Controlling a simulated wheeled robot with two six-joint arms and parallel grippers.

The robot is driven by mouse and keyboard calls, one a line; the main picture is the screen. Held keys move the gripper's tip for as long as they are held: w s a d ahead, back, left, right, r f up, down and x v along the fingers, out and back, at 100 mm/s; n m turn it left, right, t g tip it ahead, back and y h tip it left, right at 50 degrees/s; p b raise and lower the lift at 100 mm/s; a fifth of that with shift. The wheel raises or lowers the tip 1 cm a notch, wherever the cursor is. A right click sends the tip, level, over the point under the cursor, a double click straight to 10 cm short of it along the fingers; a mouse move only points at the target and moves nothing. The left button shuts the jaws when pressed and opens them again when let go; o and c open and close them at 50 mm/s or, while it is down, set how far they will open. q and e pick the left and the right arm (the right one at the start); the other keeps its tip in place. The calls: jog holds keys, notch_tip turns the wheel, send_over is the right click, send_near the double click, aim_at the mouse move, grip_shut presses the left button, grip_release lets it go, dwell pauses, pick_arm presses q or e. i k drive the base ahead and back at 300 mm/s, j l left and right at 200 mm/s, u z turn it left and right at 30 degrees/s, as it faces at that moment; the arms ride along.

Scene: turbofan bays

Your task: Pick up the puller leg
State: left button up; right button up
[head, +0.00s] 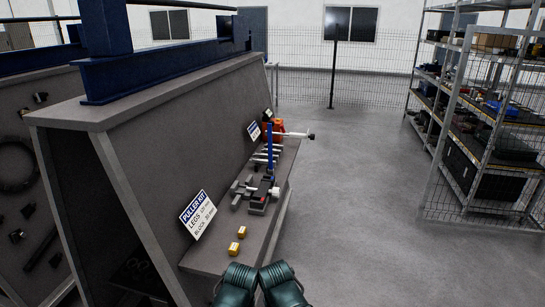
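A puller kit lies on the ledge (207,259) of the grey slanted stand. A sign reading "PULLER KIT", "LEGS" and "BLOCK" (197,214) leans beside it. Grey metal bar pieces (241,190) lie in a cluster, next to a dark block with a red spot (264,193). The bars probably include the puller leg, but I cannot tell which one it is. Two teal ribbed parts of mine show at the bottom centre, short of the ledge and apart from the kit. I see no gripper fingers.
Farther along are a blue upright (270,160), an orange item (277,126) and a silver rod (297,135). Loaded shelving (463,100) stands at right. The grey floor (365,200) between is clear.

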aim_at(281, 148)
jog(key=i+j, duration=0.1)
jog(key=i+l+u, duration=0.1)
jog(key=i+l, duration=0.15)
jog(key=i+l+u, duration=0.25)
jog(key=i+l, duration=0.2)
jog(key=l, duration=0.25)
jog(key=i+l+u, duration=0.1)
jog(key=l, duration=0.25)
jog(key=i+l+u, duration=0.15)
jog(key=i+l, duration=0.15)
jog(key=i+l+u, duration=0.1)
jog(key=l, duration=0.35)
jog(key=i+l+u, duration=0.1)
jog(key=i+l, duration=0.15)
jog(key=l, duration=0.15)
jog(key=i+l+u, duration=0.15)
jog(key=l, duration=0.25)
